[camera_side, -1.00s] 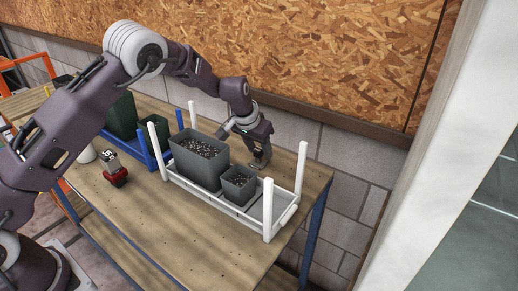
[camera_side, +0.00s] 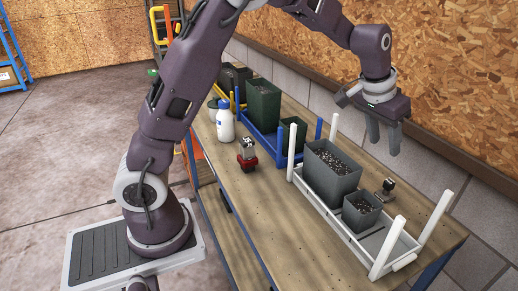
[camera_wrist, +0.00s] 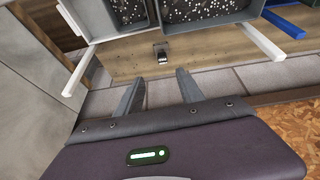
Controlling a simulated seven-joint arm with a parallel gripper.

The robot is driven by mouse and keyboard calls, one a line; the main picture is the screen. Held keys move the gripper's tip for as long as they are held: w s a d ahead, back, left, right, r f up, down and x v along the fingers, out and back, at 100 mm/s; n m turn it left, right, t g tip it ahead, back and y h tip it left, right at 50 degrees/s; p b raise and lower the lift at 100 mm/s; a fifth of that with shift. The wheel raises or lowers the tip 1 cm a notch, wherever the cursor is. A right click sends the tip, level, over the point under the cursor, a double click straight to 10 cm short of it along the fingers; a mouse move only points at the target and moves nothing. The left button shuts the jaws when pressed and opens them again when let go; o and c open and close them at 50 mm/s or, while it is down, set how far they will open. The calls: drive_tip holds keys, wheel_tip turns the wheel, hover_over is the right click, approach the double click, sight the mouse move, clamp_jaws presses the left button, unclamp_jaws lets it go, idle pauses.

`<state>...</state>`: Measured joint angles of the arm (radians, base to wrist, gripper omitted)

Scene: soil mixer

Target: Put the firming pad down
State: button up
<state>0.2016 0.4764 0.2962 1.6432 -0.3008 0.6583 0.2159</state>
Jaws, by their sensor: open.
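The firming pad, which I take to be the small dark and grey piece (camera_side: 385,188), stands on the wooden bench behind the white tray, beside the small pot. It also shows in the wrist view (camera_wrist: 162,52), on the wood strip between the tray and the bench edge. My gripper (camera_side: 383,149) is open and empty, raised above the pad and apart from it. In the wrist view the two spread fingers (camera_wrist: 160,78) have nothing between them.
The white tray (camera_side: 401,262) with upright posts holds a large grey pot (camera_side: 325,180) and a small grey pot (camera_side: 355,219), both with speckled soil. The bench front is clear.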

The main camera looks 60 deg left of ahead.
drive_tip(key=s+r, duration=0.9)
drive_tip(key=s, duration=0.4)
drive_tip(key=s+f+t, duration=0.1)
drive_tip(key=s+f, duration=0.1)
drive_tip(key=s, duration=2)
drive_tip(key=shift+s+a+f, duration=0.2)
drive_tip(key=shift+a+f, duration=0.15)
